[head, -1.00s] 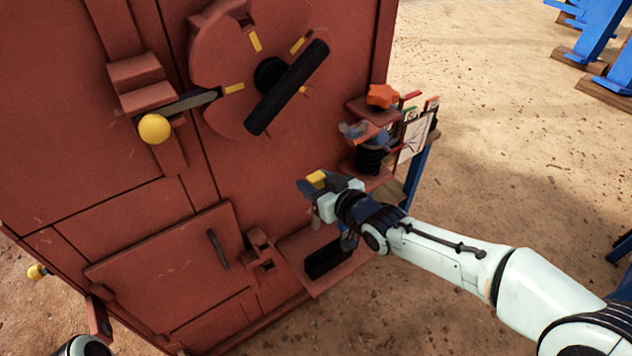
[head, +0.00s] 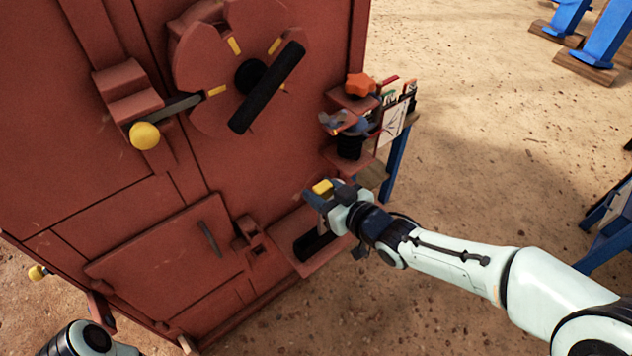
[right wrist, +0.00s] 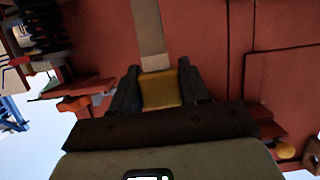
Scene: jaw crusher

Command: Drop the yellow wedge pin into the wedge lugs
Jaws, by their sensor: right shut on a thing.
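My right gripper (head: 322,192) is shut on the yellow wedge pin (head: 322,186), whose yellow head shows between the fingers. In the right wrist view the yellow part of the pin (right wrist: 160,89) sits between the two dark fingers, and a grey-beige bar runs up from it. The gripper is in front of the red crusher, above the low ledge. Red lugs with a square opening (head: 248,232), which look like the wedge lugs, stand beside the small door, below and left of the gripper. The pin is apart from them. My left gripper is out of view.
A red ledge (head: 285,237) with a dark block (head: 310,245) juts out below the gripper. The small door (head: 165,260) is left of the lugs. An orange knob (head: 360,86) and a dark spring (head: 349,146) are above right. A yellow-balled lever (head: 144,135) is upper left.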

